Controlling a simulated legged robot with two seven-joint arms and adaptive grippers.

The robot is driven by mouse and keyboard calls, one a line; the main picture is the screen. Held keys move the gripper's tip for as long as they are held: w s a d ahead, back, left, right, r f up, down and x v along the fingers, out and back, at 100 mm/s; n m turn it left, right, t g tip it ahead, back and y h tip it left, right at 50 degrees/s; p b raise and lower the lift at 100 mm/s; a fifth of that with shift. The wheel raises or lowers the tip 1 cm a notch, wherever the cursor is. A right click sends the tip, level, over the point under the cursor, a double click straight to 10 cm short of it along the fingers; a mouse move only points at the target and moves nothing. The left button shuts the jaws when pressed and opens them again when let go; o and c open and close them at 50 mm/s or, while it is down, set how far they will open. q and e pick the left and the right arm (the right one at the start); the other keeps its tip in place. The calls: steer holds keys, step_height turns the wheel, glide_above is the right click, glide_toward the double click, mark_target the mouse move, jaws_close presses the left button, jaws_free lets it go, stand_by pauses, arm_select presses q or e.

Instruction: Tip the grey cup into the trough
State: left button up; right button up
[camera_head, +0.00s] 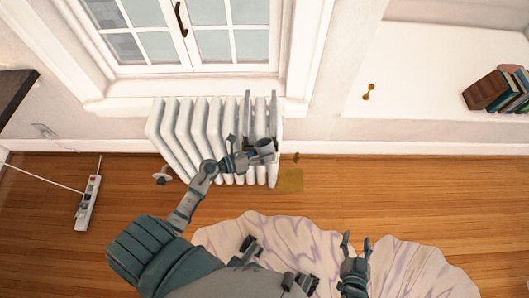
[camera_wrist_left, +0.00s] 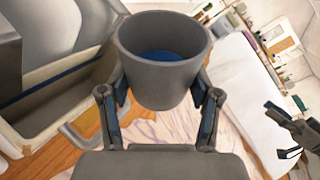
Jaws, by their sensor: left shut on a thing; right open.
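The grey cup (camera_head: 265,146) is in my left gripper (camera_wrist_left: 160,100), which is shut around its sides. In the left wrist view the cup (camera_wrist_left: 163,75) is open towards the camera, with blue contents low inside. A pale-rimmed trough (camera_wrist_left: 38,143) with a dark inside lies left of the cup in that view, apart from it. In the head view the cup is in front of the white radiator's right end, and the trough is hard to make out there. My right gripper (camera_head: 356,243) is open and empty over the rug.
The white radiator (camera_head: 185,130) stands below the window. A power strip (camera_head: 88,203) lies at the left, and a marbled rug (camera_head: 420,265) in front. Books (camera_head: 490,92) stand on the white ledge at right.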

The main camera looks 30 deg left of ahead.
arm_select(q)
steer(key=shift+f+n, duration=0.15)
steer(key=shift+n, duration=0.75)
steer(key=shift+d+f+n+h, duration=0.1)
steer(key=shift+n+h, duration=0.4)
steer(key=shift+n, duration=0.5)
arm_select(e)
steer(key=shift+w+a+r+t, duration=0.15)
steer(key=shift+w+r+t, duration=0.1)
steer(key=shift+r+t, duration=0.1)
arm_select(q)
steer(key=shift+r+n, duration=0.4)
steer(key=shift+n, duration=0.4)
arm_select(e)
steer(key=shift+s+d+f+g, duration=0.25)
steer(key=shift+s+f+g, duration=0.4)
steer(key=shift+f, duration=0.1)
arm_select(q)
steer(key=shift+a+r+n+h+p, duration=0.2)
steer(key=shift+n+h+p, duration=0.15)
steer(key=shift+p, duration=0.35)
arm_select(e)
steer(key=shift+s+d+f+g+h, duration=0.2)
steer(key=shift+s+d+f+g, duration=0.05)
steer(key=shift+s+f+g, duration=0.25)
steer(key=shift+s+d+f+g+h, duration=0.25)
steer(key=shift+s+f+g, duration=0.15)
steer(key=shift+s, duration=0.15)
